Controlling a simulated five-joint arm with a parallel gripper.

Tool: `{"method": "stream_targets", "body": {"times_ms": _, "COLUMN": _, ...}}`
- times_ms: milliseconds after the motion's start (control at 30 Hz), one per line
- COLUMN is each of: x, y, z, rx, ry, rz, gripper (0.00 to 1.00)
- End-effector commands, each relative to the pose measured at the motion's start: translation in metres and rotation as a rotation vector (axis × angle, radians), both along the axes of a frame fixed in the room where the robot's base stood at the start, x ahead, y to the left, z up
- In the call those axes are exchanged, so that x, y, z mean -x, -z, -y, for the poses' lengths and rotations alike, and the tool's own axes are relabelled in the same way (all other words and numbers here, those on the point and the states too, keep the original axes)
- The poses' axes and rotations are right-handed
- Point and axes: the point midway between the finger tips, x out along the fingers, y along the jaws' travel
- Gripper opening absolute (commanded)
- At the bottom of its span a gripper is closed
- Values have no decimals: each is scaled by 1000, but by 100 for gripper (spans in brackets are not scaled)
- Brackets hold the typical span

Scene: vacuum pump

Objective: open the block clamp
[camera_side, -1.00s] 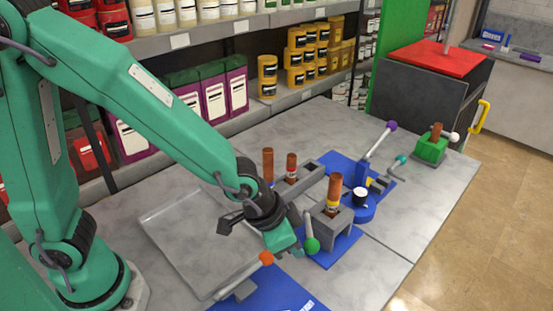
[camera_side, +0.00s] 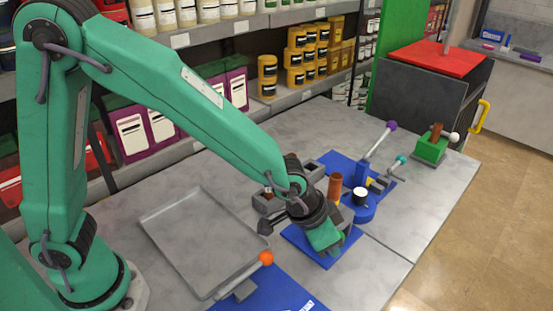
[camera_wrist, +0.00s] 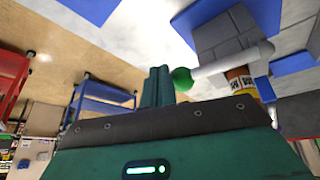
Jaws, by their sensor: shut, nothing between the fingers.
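The block clamp is a grey block (camera_wrist: 222,32) on a blue plate (camera_side: 296,236), with a grey lever ending in a green ball (camera_wrist: 182,79). A copper-brown tube (camera_side: 335,186) stands upright in the block. My gripper (camera_side: 328,245) is low over the near side of the plate and hides the lever and most of the block in the side view. In the wrist view my gripper's fingers (camera_wrist: 157,86) are shut and empty, just left of the green ball. I cannot tell whether they touch it.
An orange-ball lever (camera_side: 266,259) on another blue plate is at the front. A grey tray (camera_side: 163,241) lies left. A purple-ball lever (camera_side: 391,127), teal-ball crank (camera_side: 401,160) and green clamp (camera_side: 430,151) stand behind right. The bench strip right of the clamp is clear.

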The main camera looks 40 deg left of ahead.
Motion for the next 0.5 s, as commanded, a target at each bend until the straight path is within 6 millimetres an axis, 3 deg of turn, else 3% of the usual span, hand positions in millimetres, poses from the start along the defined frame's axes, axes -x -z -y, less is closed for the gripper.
{"method": "stream_targets", "body": {"times_ms": 500, "x": -5, "y": 0, "z": 2, "rx": 0, "ry": 0, "rz": 1, "gripper": 0}}
